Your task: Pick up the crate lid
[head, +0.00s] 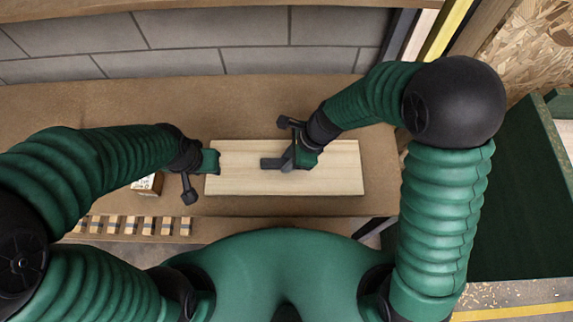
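The crate lid looks like a pale, flat wooden board (335,175). It lies on the brown workbench in the middle of the head view, its long side running left to right. My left gripper (208,162) is at the lid's left end, overlapping its edge in the picture. My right gripper (287,161) is over the middle of the lid, with a dark finger pointing left across the wood. I cannot tell whether either gripper touches the lid, and the gaps between their fingers are not clear.
The brown workbench (110,103) has free room behind the lid, up to a grey block wall (260,60). A small box (148,184) sits left of the lid, partly hidden by my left arm. Several small wooden blocks (130,225) line the front edge. A dark green surface (515,190) is at right.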

